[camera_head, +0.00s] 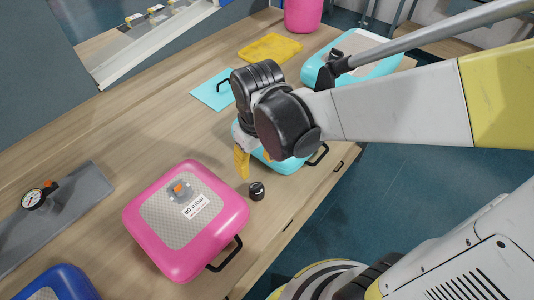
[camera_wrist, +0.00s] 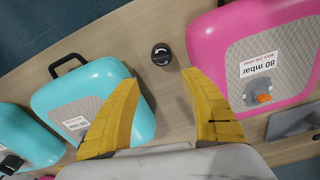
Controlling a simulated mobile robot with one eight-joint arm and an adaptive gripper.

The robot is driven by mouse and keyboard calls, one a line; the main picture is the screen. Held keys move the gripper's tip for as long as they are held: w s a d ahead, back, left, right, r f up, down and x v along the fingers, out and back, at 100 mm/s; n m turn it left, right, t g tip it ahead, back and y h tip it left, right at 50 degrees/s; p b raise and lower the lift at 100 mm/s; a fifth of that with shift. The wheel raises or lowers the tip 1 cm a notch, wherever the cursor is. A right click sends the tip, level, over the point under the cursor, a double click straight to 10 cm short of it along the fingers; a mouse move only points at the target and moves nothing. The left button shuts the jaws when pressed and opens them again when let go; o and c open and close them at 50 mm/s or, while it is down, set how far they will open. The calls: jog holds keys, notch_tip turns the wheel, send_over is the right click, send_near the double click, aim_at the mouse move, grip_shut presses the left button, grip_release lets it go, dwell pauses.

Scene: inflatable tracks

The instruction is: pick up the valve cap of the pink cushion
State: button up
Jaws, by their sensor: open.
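The pink cushion (camera_head: 158,242) lies on the wooden bench, with a grey woven panel, an orange-tipped valve fitting (camera_head: 180,189) and an "80 mbar" label. It also shows at the right in the wrist view (camera_wrist: 212,36). A small black cap (camera_head: 257,191) stands on the bench just right of the pink cushion, apart from it. My gripper (camera_wrist: 165,80) has yellow fingers spread open and empty. In the head view its yellow finger (camera_head: 241,163) hangs above the bench behind the cap.
A turquoise cushion (camera_wrist: 107,75) lies close on the other side of my gripper. A grey plate with a pressure gauge (camera_head: 34,198) and a blue cushion (camera_head: 62,283) lie left. Yellow (camera_head: 270,48) and turquoise (camera_head: 212,90) flat pieces lie farther back. The bench's front edge is near the cap.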

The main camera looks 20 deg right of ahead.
aim_at(256, 186)
jog(key=shift+a+f+n+g, duration=0.1)
jog(key=shift+f+n+g, duration=0.25)
jog(key=shift+f, duration=0.55)
notch_tip(256, 186, down, 11)
jog(key=b, duration=0.5)
jog(key=shift+a+f, duration=0.1)
jog(key=shift+a, duration=0.05)
jog(key=c, duration=0.8)
